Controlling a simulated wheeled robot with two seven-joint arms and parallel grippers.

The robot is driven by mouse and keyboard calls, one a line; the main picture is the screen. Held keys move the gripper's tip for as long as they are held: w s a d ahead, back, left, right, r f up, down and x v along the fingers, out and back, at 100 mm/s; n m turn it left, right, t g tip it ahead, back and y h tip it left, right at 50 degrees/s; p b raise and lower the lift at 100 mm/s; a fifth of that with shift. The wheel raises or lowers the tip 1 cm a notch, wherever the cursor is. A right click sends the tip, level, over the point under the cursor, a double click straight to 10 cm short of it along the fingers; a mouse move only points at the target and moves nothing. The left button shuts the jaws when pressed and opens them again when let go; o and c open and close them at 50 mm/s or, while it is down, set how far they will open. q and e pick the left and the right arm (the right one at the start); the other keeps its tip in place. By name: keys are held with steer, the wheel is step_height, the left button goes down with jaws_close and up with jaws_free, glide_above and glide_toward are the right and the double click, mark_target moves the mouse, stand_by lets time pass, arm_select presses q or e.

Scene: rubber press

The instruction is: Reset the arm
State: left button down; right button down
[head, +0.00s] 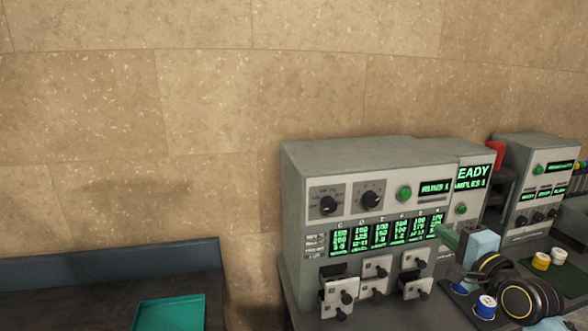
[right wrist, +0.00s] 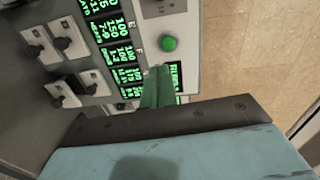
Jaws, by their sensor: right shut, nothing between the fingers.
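My right gripper (head: 440,233) is in front of the right part of a grey control machine (head: 350,155). Its green fingers are together with nothing between them, and they point left toward the machine's front. The light blue hand and black joints of my right arm lie behind them, at lower right. In the right wrist view the shut green fingers (right wrist: 157,80) extend toward the machine's panel (right wrist: 130,20), close to a green button (right wrist: 169,44) and a display. I cannot tell whether they touch the panel. My left gripper is not in view.
The machine has black knobs, green displays and several small levers (head: 375,272) low on its front. A second machine (head: 540,160) stands at the right, with a red object (head: 496,153) near it. Yellow and white pieces (head: 541,261) lie nearby. A teal tray (head: 168,313) is at lower left.

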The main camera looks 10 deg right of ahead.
steer(key=s+a+f+n+g, duration=0.3)
steer(key=s+a+f+n, duration=0.25)
steer(key=f, duration=0.25)
steer(key=s+a+f+n+g, duration=0.4)
steer(key=s+a+f, duration=0.15)
steer(key=f, duration=0.25)
steer(key=s+a+f+n+g+h, duration=0.1)
steer(key=s+a+f+n+g, duration=0.15)
steer(key=s, duration=0.45)
steer(key=s+a+f+n+g, duration=0.1)
steer(key=s+f+n+g, duration=0.15)
steer(key=s, duration=0.45)
steer(key=s+a+f+n+g+h, duration=0.1)
steer(key=s+a+f+n+g, duration=0.1)
steer(key=s+n, duration=0.35)
step_height(320, 180, down, 28)
steer(key=s+m+g+b, duration=0.1)
steer(key=s+m+b, duration=0.1)
steer(key=b, duration=0.4)
steer(key=s+d+f+b, duration=0.1)
steer(key=s+f+b, duration=0.1)
steer(key=s+f, duration=0.7)
steer(key=s+d+f+g+b, duration=0.1)
steer(key=s+d+f+b, duration=0.1)
steer(key=s+f, duration=0.6)
step_height(320, 180, down, 6)
steer(key=shift+s+d+f+b, duration=0.2)
steer(key=shift+s+b, duration=0.2)
steer(key=shift+b, duration=0.4)
